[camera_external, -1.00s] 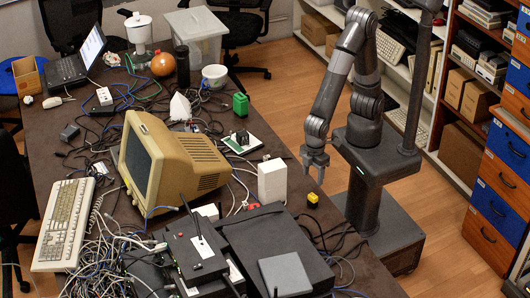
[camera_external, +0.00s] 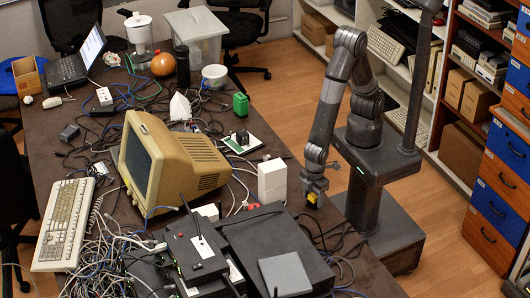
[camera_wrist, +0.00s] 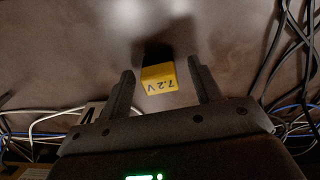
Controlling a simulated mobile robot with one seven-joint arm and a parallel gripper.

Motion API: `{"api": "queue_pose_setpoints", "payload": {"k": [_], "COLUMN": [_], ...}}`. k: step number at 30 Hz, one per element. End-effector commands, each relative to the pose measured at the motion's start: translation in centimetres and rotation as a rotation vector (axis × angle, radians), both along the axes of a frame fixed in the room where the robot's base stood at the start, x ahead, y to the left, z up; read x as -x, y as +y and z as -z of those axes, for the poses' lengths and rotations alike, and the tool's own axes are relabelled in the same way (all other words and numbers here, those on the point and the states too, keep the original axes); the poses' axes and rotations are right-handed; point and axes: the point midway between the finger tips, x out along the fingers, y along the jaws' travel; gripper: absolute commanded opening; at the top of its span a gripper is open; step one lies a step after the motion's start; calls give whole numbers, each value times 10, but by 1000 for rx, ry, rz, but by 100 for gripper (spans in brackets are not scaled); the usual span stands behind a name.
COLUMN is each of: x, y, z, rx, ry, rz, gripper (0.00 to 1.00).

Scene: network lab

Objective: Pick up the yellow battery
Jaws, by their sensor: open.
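The yellow battery (camera_external: 311,198) stands on the dark table near its right edge. In the wrist view the battery (camera_wrist: 159,78) shows its yellow face marked "7.2 V" and a black part behind it. My gripper (camera_external: 314,194) is directly above and around it in the external view, hiding part of it. In the wrist view my gripper (camera_wrist: 163,80) is open, with one finger on each side of the battery and a visible gap to both fingers.
A white box (camera_external: 272,180) stands left of the battery. Black boxes (camera_external: 275,250) with a grey device (camera_external: 285,273) lie in front. Cables (camera_wrist: 40,125) lie on both sides in the wrist view. A beige monitor (camera_external: 170,155) stands further left.

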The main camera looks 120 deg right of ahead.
Motion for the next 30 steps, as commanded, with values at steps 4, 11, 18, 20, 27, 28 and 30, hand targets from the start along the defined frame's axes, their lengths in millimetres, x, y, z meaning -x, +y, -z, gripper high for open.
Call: {"api": "queue_pose_setpoints", "payload": {"k": [4,11,18,20,27,28,30], "x": [0,0,0,0,0,0,0], "y": [0,0,0,0,0,0,0], "z": [10,11,11,11,11,11,11], "rx": [0,0,0,0,0,0,0], "ry": [0,-1,-1,-1,-1,-1,-1], "rz": [0,0,0,0,-1,-1,-1], "gripper": [58,58,40,35,16,13,8]}}
